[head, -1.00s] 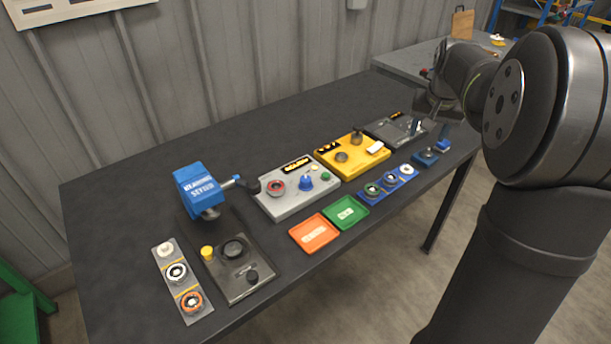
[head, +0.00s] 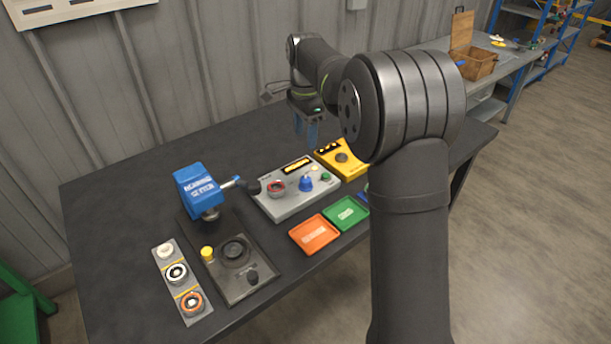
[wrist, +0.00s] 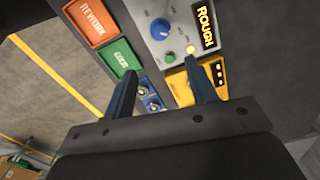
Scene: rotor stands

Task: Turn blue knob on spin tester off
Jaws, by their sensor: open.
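The spin tester seems to be the grey box (head: 284,208) near the middle of the table, with a blue knob (head: 306,184), a round red-rimmed part, a green button and a lit label strip. In the wrist view the blue knob (wrist: 161,29) is at the upper middle, beyond my fingertips, beside a lit yellow lamp and a strip reading ROUGH. My gripper (head: 307,127) is above and behind the grey box, pointing down. In the wrist view my gripper (wrist: 163,88) is open and empty, its fingers apart from the knob.
A yellow box (head: 342,158) adjoins the grey box on the right. Orange (head: 314,249) and green (head: 362,224) trays lie in front. A blue press (head: 196,190) with a lever stands left, beside a strip of rotors (head: 170,262). The table's back left is clear.

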